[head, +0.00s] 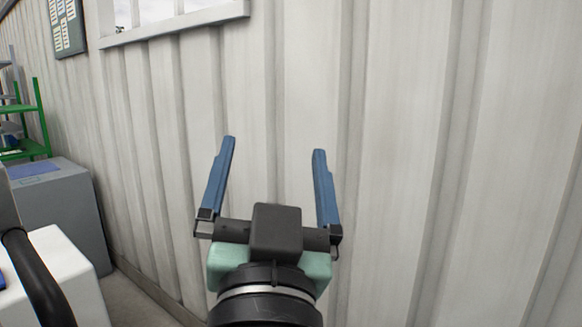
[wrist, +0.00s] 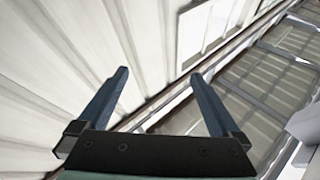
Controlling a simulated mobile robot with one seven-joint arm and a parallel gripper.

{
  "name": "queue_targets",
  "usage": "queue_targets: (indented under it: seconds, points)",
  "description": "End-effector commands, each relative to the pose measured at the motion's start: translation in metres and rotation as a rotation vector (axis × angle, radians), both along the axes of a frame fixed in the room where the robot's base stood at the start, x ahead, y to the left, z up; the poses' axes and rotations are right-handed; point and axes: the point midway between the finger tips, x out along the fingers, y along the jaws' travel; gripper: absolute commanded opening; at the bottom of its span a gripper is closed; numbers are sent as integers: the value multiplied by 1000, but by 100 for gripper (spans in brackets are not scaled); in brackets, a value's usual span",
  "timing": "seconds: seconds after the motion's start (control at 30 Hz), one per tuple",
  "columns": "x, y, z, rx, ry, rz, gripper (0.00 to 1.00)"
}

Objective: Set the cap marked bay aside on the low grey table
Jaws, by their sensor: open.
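My gripper (head: 275,145) is open and empty, with its two blue fingers spread wide. It is held up in front of a white ribbed wall in the head view. It also shows open in the wrist view (wrist: 158,75), with nothing between the fingers. No cap marked bay can be seen in either view. I cannot make out a low grey table in either view.
The ribbed wall (head: 400,120) fills most of the head view, with a window (head: 175,25) above. At the left are a grey box-like unit (head: 60,220), a green rack (head: 40,120) and a white block (head: 65,275). A dark board (head: 67,28) hangs upper left.

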Motion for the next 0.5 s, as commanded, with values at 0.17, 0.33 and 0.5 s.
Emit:
queue_targets:
  seconds: [0.17,0.33,0.5]
  points:
    - [-66,-14,83,-118,-289,-89,100]
    - [-88,-17,102,-154,-370,-124,100]
    - [-88,-17,102,-155,-369,-124,100]
